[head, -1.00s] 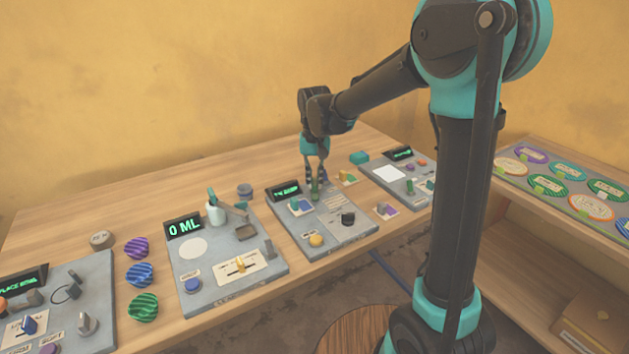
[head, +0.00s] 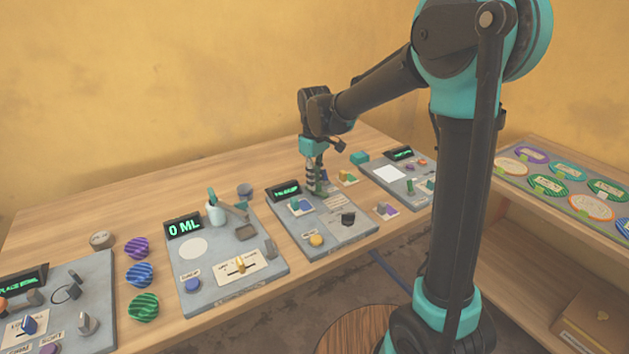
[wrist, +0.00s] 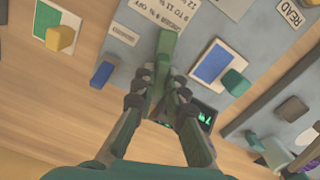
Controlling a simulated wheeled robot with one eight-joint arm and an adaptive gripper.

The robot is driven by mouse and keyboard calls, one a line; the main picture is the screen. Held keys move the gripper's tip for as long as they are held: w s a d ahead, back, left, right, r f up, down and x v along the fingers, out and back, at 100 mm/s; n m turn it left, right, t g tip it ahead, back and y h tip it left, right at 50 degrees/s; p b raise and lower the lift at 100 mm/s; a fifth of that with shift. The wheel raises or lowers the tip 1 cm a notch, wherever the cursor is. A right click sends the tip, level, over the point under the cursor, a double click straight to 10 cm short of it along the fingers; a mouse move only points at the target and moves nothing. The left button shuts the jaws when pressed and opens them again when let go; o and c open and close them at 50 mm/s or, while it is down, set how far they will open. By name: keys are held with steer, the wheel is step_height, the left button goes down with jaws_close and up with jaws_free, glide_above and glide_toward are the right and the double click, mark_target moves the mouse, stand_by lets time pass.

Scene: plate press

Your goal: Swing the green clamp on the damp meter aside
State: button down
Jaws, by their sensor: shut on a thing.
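The damp meter appears to be the grey panel (head: 340,233) with a small dark green-lit display (head: 285,189), right of the middle of the bench in the head view. My gripper (head: 317,188) is over its back part, pointing down. In the wrist view the green clamp (wrist: 166,45) sticks out past my gripper's fingertips (wrist: 162,82). The fingers are shut on its near part and hide that end. The grey panel (wrist: 150,18) with printed text lies beneath, and the display (wrist: 203,117) shows partly behind a finger.
A blue-and-white card with a green block (wrist: 234,82) is close to the clamp's right in the wrist view. A small blue block (wrist: 102,74) is on the left. Left of this panel stands another with a "0 ML" display (head: 184,226); a further panel (head: 388,174) is on the right.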

steer(key=shift+n, duration=0.4)
steer(key=c, duration=1.6)
jaws_free()
steer(key=shift+o, duration=0.2)
step_height(320, 180, up, 12)
